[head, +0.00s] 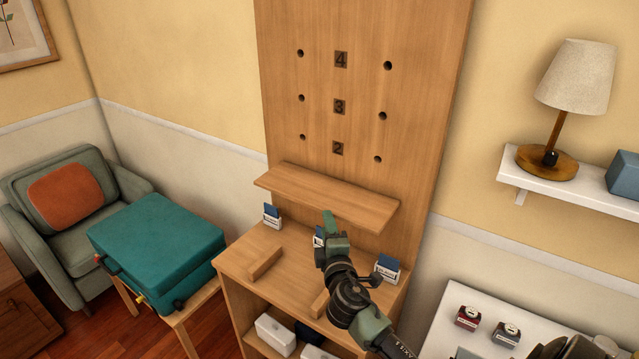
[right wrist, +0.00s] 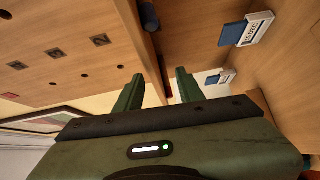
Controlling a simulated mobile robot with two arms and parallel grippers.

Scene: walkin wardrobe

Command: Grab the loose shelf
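The loose shelf (head: 325,196) is a wooden plank lying level against the tall wooden back panel (head: 425,100), below the number 2. In the right wrist view the open fingers (right wrist: 158,90) are on either side of the plank (right wrist: 138,45), seen nearly edge-on. A gap shows beside the plank, and I cannot tell whether either finger touches it. My left gripper is in neither view.
Under the plank is a cabinet top (head: 240,262) with small blue-and-white boxes (head: 271,216) and a wooden block (head: 265,263). A teal case (head: 155,240) and armchair (head: 60,215) stand left. A wall shelf with a lamp (head: 580,80) is right. Holes and numbers mark the panel.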

